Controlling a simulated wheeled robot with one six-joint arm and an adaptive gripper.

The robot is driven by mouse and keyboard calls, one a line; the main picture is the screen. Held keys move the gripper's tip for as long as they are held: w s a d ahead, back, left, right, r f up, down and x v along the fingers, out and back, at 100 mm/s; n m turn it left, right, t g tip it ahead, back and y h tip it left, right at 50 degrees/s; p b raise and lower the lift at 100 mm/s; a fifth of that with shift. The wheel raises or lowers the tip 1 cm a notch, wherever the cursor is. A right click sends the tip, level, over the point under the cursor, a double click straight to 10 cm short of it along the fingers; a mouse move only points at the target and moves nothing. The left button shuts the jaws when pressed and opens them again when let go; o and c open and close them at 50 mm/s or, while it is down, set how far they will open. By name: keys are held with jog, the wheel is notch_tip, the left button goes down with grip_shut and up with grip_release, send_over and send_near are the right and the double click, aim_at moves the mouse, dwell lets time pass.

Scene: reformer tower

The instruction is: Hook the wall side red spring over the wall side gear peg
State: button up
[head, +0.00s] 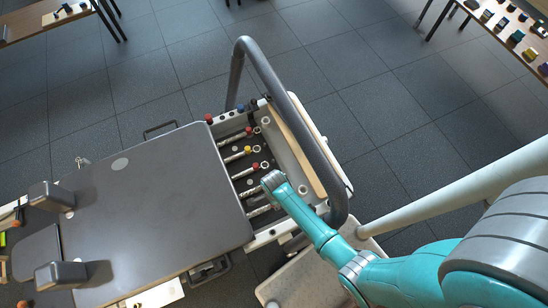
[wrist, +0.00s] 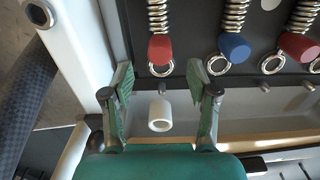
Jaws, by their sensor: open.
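In the wrist view, my gripper (wrist: 160,80) is open, with one green-padded finger on each side of a red-capped spring (wrist: 157,47). A metal ring hangs at the end of its red cap, between the fingertips; I see no finger touching it. A small metal peg (wrist: 162,88) stands just below this ring, and the ring appears off the peg. A second red-capped spring (wrist: 298,46) hangs at the right edge. I cannot tell for certain which red spring is the wall side one. In the head view, my gripper (head: 272,181) is over the spring bay and hides part of it.
A blue-capped spring (wrist: 233,46) hangs close to my right finger. Another peg (wrist: 266,87) stands further right. A white hollow cylinder (wrist: 160,115) lies below the near peg. A grey curved bar (head: 290,110) arches over the tower end, beside the grey carriage (head: 150,210).

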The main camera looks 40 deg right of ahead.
jog(key=shift+f, duration=2.85)
grip_shut()
